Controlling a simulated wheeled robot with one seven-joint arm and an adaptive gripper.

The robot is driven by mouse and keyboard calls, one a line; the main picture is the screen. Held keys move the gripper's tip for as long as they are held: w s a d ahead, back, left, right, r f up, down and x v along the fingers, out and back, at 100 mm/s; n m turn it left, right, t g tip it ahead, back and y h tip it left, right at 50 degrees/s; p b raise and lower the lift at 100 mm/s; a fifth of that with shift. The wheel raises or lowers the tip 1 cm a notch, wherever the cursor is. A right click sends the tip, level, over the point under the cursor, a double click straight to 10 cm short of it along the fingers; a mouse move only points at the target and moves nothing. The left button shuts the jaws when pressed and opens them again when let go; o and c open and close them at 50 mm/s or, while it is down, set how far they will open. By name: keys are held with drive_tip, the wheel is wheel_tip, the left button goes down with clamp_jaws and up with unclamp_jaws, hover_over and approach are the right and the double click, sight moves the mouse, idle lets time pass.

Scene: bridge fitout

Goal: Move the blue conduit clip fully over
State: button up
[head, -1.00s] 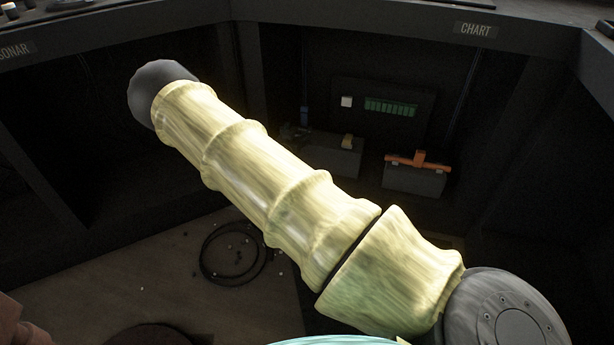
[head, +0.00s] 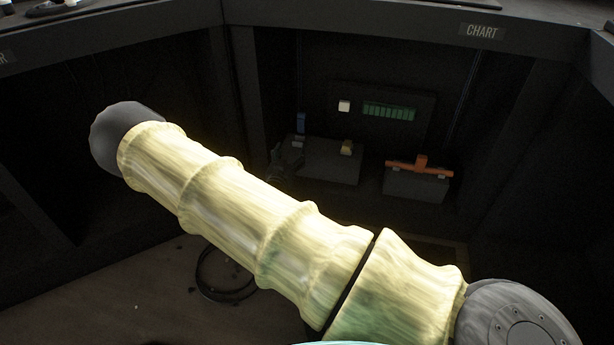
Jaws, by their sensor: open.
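The small blue conduit clip (head: 301,123) stands upright at the left end of a dark block (head: 330,166) in the recess under the CHART label in the head view. A small grey piece (head: 298,141) is just below it. A dark shape at the lower left of the block looks like my gripper (head: 284,160). It is dim and partly hidden by my pale arm. It appears apart from the clip, with nothing visible in it. Whether the clip sits fully over anything is too small to tell.
A tan piece (head: 347,147) sits on the block's right part. To the right is a dark box (head: 417,186) with an orange handle (head: 420,167). Behind are a green strip (head: 389,111) and a white square (head: 344,106). A black cable coil (head: 222,291) lies on the floor.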

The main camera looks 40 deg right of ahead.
drive_tip(key=s+a+r+n+g+y+p, duration=0.1)
drive_tip(key=s+a+y+p, duration=0.1)
drive_tip(key=s+p, duration=0.5)
drive_tip(key=s+a+r+n+g+y+p, duration=0.1)
drive_tip(key=s+a+n+g+y+p, duration=0.1)
drive_tip(key=s+p, duration=0.6)
drive_tip(key=shift+s+a+r, duration=0.2)
drive_tip(key=shift+s+r, duration=0.05)
idle(0.3)
idle(0.5)
